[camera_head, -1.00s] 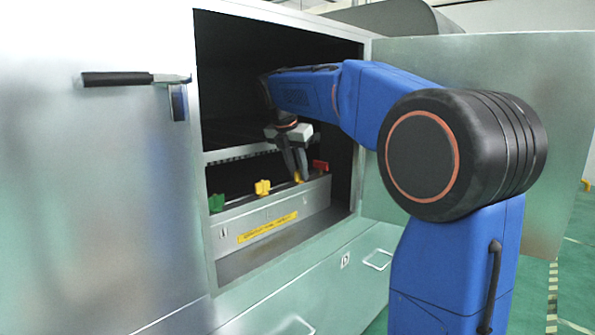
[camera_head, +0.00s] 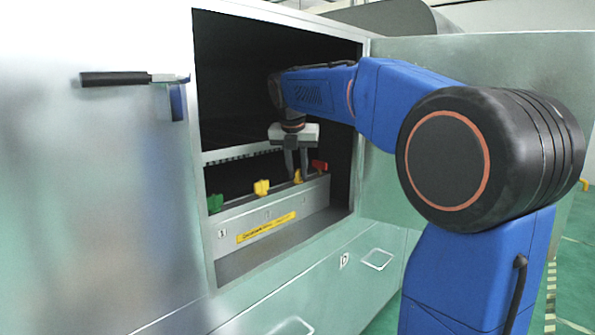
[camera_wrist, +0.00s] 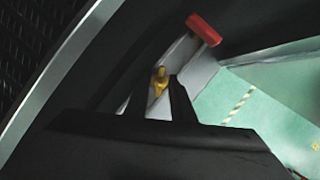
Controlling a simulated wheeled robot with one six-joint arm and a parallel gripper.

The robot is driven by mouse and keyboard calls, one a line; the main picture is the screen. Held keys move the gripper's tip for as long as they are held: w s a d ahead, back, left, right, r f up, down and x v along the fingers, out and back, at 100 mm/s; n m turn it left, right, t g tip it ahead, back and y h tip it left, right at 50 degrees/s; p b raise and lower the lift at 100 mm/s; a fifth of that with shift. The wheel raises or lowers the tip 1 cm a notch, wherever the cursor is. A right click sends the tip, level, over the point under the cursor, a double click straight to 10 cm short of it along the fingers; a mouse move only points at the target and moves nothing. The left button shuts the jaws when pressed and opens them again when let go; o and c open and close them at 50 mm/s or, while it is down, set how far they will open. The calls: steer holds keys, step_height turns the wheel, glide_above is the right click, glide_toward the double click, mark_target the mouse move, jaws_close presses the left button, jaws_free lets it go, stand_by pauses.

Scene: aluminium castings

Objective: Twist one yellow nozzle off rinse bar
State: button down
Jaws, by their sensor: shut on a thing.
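The rinse bar (camera_head: 240,220) is a grey metal bar inside the open cabinet, with a row of coloured nozzles along its top. A yellow nozzle (camera_head: 261,187) stands left of my gripper, apart from it. My gripper (camera_head: 296,176) points down inside the cabinet and is shut on a second yellow nozzle (camera_head: 298,177). In the wrist view this yellow nozzle (camera_wrist: 159,80) shows between the dark fingers; its lower part is hidden. A red nozzle (camera_head: 319,165) is just right of the gripper, and it also shows in the wrist view (camera_wrist: 204,29). A green nozzle (camera_head: 215,203) is at the left end.
The cabinet's opening frame surrounds my arm. Its door (camera_head: 480,110) stands open at the right, behind my arm. A black handle (camera_head: 118,79) sticks out on the left panel. A yellow label (camera_head: 267,227) is on the bar's front. The ledge before the bar is clear.

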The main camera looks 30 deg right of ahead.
steer(key=c, duration=1.4)
jaws_free()
steer(key=shift+c, duration=0.2)
